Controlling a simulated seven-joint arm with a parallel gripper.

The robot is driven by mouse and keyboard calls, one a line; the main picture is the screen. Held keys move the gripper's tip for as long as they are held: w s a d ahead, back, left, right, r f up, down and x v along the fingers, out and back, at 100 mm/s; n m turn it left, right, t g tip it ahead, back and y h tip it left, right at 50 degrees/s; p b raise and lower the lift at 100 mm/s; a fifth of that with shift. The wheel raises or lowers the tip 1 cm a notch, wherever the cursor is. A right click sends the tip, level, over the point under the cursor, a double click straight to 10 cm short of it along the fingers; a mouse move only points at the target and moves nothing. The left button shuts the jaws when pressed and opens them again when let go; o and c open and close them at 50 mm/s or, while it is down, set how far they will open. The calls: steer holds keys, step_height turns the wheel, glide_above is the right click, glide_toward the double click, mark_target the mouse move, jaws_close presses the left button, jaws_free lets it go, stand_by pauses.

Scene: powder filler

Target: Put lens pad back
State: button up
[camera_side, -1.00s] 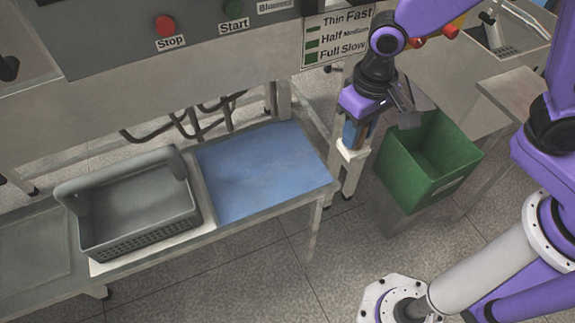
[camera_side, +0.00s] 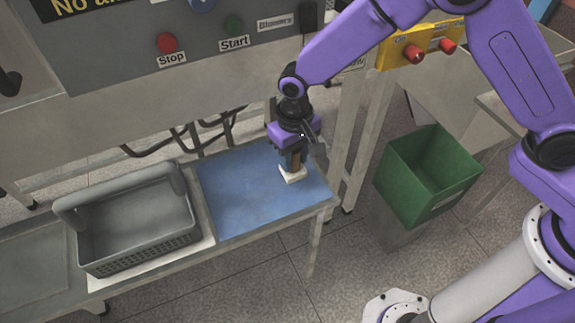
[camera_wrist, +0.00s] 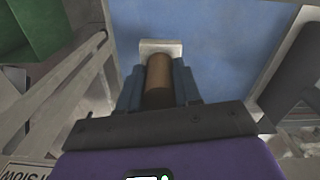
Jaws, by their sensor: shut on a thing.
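My gripper (camera_side: 291,160) is shut on the lens pad, which has a brown cylindrical handle and a flat white pad (camera_side: 292,174) at its lower end. In the side view the pad is upright over the right part of the blue mat (camera_side: 235,195); whether it touches the mat I cannot tell. In the wrist view the brown handle (camera_wrist: 159,75) is between my two blue fingers, with the white pad (camera_wrist: 161,47) beyond it and the blue mat (camera_wrist: 215,30) around and beyond.
A grey basket (camera_side: 135,248) stands on the bench left of the mat. A green bin (camera_side: 428,178) stands to the right, apart from the bench. The machine panel with Stop and Start buttons (camera_side: 166,42) is behind. The mat's left part is clear.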

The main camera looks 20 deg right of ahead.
steer(key=shift+w+a+f, duration=0.4)
steer(key=shift+w+f, duration=0.1)
steer(key=shift+f, duration=0.25)
steer(key=shift+w+f, duration=0.1)
steer(key=shift+f, duration=1.5)
steer(key=shift+f, duration=0.1)
steer(key=o, duration=1)
steer(key=shift+o, duration=0.2)
step_height(320, 180, up, 12)
steer(key=shift+f, duration=0.1)
steer(key=shift+r, duration=0.25)
